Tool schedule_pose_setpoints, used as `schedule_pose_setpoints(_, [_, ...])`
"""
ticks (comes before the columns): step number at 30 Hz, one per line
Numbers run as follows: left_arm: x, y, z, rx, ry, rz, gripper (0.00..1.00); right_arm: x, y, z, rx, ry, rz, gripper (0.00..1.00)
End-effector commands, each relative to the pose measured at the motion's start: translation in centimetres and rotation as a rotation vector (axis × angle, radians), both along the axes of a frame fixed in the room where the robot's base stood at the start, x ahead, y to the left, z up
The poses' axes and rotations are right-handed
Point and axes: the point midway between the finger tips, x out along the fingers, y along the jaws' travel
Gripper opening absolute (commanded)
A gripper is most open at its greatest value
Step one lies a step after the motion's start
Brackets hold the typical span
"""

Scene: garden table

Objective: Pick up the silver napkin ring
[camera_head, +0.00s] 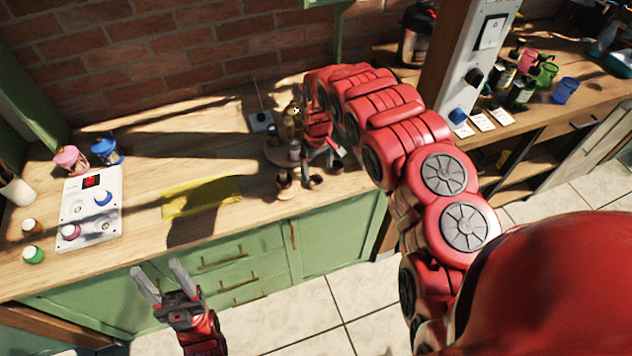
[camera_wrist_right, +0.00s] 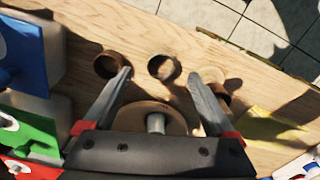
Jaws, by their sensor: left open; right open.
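Three small ring-like pieces stand near the counter's front edge. The middle ring (camera_head: 313,182) shows in the right wrist view (camera_wrist_right: 163,67) with a paler rim; it may be the silver napkin ring, but shadow hides its colour. A brown ring (camera_wrist_right: 107,63) stands to its left there, and another ring (camera_wrist_right: 215,95) is partly behind a finger. My right gripper (camera_head: 318,161) is open, pointing down; in its wrist view (camera_wrist_right: 160,73) the middle ring appears between the fingertips, with no contact visible. My left gripper (camera_head: 156,267) is open and empty in front of the counter.
A round wooden board (camera_wrist_right: 178,119) bearing a silvery cylinder (camera_wrist_right: 156,123) lies close behind the rings. A yellow cloth (camera_head: 201,196) lies to the left in the head view. A white panel (camera_head: 91,222) and mugs are farther left.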

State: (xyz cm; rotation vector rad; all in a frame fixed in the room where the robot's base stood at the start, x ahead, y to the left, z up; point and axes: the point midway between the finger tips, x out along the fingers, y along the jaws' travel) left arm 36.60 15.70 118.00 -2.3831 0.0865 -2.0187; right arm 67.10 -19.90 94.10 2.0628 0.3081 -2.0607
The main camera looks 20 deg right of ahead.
Motion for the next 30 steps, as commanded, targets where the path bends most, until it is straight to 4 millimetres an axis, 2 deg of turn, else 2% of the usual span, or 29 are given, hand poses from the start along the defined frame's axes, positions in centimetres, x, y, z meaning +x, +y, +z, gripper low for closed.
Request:
schedule_pose_setpoints(9, [0.0, 0.0, 2.3, 0.000, 0.000, 0.000, 0.55, 0.2, 0.4, -2.6, 0.002, 0.003, -0.002, 0.91])
schedule_pose_setpoints(13, [0.0, 0.0, 2.5, 0.000, 0.000, 0.000, 0.55, 0.3, 0.5, -4.0, 0.003, 0.003, 0.000, 0.91])
schedule_pose_setpoints(19, [0.0, 0.0, 2.8, 0.000, 0.000, 0.000, 0.55, 0.3, 0.4, -4.9, -0.001, -0.001, -0.001, 0.91])
schedule_pose_setpoints(26, [0.0, 0.0, 2.7, 0.000, 0.000, 0.000, 0.55, 0.3, 0.3, -5.0, -0.001, 0.000, -0.001, 0.91])
schedule_pose_setpoints(30, [0.0, 0.0, 2.7, 0.000, 0.000, 0.000, 0.55, 0.3, 0.3, -5.0, -0.001, 0.000, -0.002, 0.69])
